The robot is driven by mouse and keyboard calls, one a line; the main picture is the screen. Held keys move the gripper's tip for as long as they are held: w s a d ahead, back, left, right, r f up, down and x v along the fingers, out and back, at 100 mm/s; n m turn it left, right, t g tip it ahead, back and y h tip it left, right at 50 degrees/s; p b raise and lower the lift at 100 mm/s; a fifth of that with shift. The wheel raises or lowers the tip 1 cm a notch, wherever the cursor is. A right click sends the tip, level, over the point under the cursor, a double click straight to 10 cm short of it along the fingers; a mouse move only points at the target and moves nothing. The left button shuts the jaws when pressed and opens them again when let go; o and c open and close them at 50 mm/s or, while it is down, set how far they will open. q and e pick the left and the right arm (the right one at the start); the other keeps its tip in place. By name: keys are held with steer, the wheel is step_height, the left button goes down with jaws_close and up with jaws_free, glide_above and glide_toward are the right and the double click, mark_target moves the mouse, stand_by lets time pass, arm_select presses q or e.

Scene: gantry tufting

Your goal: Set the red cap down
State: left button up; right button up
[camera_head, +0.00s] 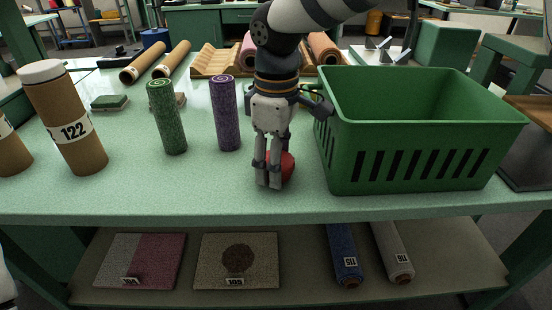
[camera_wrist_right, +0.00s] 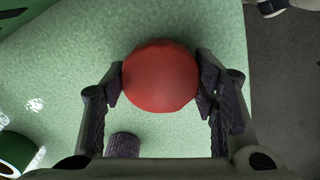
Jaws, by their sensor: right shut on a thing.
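My right gripper (camera_head: 268,177) points straight down over the front middle of the green table (camera_head: 215,190). It is shut on the red cap (camera_head: 288,166), which is mostly hidden behind the fingers in the head view. In the right wrist view the round red cap (camera_wrist_right: 160,77) sits between the two finger pads of my right gripper (camera_wrist_right: 160,85), near the table's edge. The cap is at or just above the table top; I cannot tell whether it touches. My left gripper does not show.
A green slotted crate (camera_head: 420,165) stands close right of my right gripper. A purple roll (camera_head: 225,115) and a green roll (camera_head: 166,118) stand upright to the left. A brown tube labelled 122 (camera_head: 65,110) with a white cap stands further left. The table front left of the gripper is clear.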

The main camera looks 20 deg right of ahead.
steer(key=shift+f, duration=0.1)
steer(key=o, duration=0.9)
steer(key=shift+o, duration=0.2)
step_height(320, 180, up, 12)
